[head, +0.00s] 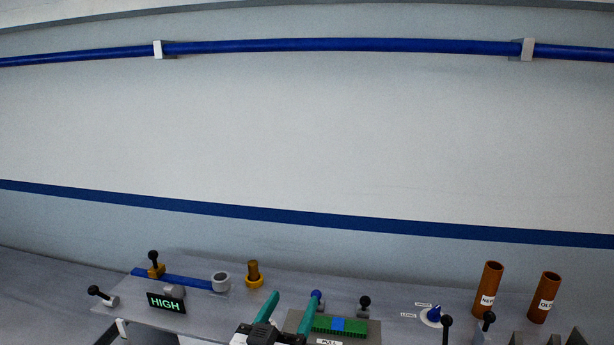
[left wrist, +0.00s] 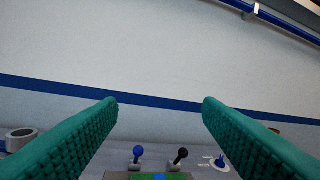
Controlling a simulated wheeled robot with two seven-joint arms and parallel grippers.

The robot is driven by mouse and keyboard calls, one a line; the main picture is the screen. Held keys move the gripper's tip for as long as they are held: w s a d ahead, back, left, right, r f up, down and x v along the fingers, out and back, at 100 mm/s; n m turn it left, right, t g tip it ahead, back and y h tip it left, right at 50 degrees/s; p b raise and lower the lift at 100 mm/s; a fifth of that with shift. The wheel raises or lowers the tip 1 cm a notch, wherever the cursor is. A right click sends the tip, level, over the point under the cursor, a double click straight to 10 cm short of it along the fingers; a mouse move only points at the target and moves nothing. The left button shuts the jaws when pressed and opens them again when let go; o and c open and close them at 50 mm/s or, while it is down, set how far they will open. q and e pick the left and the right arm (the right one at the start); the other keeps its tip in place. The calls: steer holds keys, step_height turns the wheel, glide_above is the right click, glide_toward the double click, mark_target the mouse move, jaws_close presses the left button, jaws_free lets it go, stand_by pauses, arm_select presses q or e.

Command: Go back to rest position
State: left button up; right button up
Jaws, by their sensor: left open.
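My left gripper (head: 291,309) shows at the bottom middle of the head view, its two green fingers apart and nothing between them. In the left wrist view its fingers (left wrist: 160,102) point toward the wall, spread wide and empty. Behind and below them are a blue-knobbed lever (left wrist: 138,152) and a black-knobbed lever (left wrist: 181,155). My right gripper is not in either view.
The grey bench (head: 200,262) carries a HIGH display (head: 166,302), a grey ring (head: 221,282), a brass-coloured post (head: 253,272), a green block panel (head: 352,326), a blue dial (head: 433,316) and brown tubes labelled NEW (head: 488,285) and OLD (head: 544,295).

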arm_select(q)
steer(key=s+a+f+n+g+y, duration=0.2)
steer(key=s+a+f+g+y, duration=0.2)
steer(key=a+f, duration=0.5)
steer(key=s+a+f+m+g+y, duration=0.1)
steer(key=s+a+f+g, duration=0.4)
steer(key=s+f, duration=0.5)
steer(key=s+a+f+m+g+y, duration=0.15)
steer(key=s+a+f+g, duration=0.4)
steer(key=s, duration=0.75)
step_height(320, 180, down, 39)
steer(key=d+g+b, duration=0.2)
steer(key=b, duration=1)
steer(key=s+a+f+b, duration=0.1)
steer(key=s+f+b, duration=0.4)
steer(key=f, duration=0.8)
steer(key=s+a+f+g+b, duration=0.1)
steer(key=s+f+b, duration=0.3)
steer(key=s+f, duration=0.8)
steer(key=shift+s+a+f+b, duration=0.15)
steer(key=shift+a+f+b, duration=0.3)
steer(key=shift+f, duration=0.2)
